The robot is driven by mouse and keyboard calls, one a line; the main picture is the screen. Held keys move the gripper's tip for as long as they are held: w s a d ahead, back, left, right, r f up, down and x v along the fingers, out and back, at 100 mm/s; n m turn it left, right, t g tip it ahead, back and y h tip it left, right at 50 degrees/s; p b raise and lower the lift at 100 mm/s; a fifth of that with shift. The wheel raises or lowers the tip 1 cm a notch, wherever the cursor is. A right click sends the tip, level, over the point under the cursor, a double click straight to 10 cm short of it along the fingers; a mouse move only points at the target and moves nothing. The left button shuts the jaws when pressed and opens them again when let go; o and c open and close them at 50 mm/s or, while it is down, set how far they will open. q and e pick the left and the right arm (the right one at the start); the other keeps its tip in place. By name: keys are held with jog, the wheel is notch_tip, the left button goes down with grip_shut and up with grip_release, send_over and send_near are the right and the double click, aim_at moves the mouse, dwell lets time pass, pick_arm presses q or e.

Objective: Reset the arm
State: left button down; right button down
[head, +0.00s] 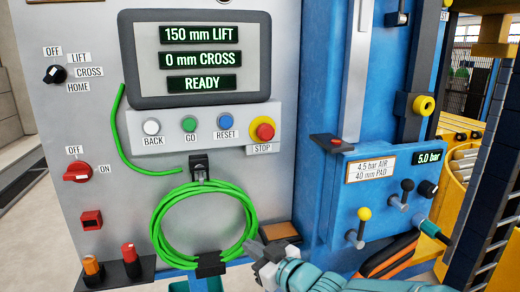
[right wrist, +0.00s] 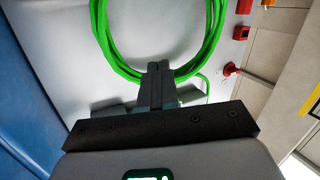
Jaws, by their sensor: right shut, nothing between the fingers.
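A grey control panel (head: 70,130) carries a display (head: 200,58) reading "150 mm LIFT", "0 mm CROSS" and "READY". Below it are a white BACK button (head: 151,127), a green GO button (head: 189,124), a blue RESET button (head: 225,121) and a red STOP button (head: 264,130) on a yellow ring. A black selector knob (head: 55,74) is marked OFF, LIFT, CROSS and HOME. My right gripper (head: 256,248) is shut and empty, beside the lower right of a green coil (head: 157,226). In the right wrist view its fingers (right wrist: 158,82) overlap the coil (right wrist: 98,35). My left gripper is out of view.
Black clips (head: 209,264) hold the coil's bottom and top. A red OFF/ON switch (head: 77,172) sits at the left. A blue cabinet (head: 395,190) with two levers and a "5.0 bar" readout stands at the right. The panel front between buttons and coil is mostly clear.

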jog(key=s+d+f+m+g+h, duration=0.1)
jog(key=s+d+f+m+h, duration=0.15)
jog(key=f, duration=0.65)
jog(key=s+d+f+m+g+h, duration=0.15)
jog(key=d+f, duration=0.25)
jog(key=f, duration=0.5)
jog(key=s+d+f+m+g+h, duration=0.1)
jog(key=s+d+f+m+g, duration=0.2)
jog(key=f, duration=0.6)
jog(key=s+d+f+m+g, duration=0.1)
jog(key=s+f, duration=0.3)
jog(key=s, duration=0.4)
jog(key=s+d+f+m+g+h, duration=0.1)
jog(key=s+f+m+g, duration=0.1)
jog(key=s, duration=0.6)
jog(key=s+d+f+m+g, duration=0.2)
jog(key=s+f+g, duration=0.1)
jog(key=s+f, duration=0.4)
jog(key=shift+s+g+h, duration=0.35)
jog(key=shift+s+h, duration=0.05)
jog(key=shift+s, duration=0.6)
jog(key=shift+f, duration=0.1)
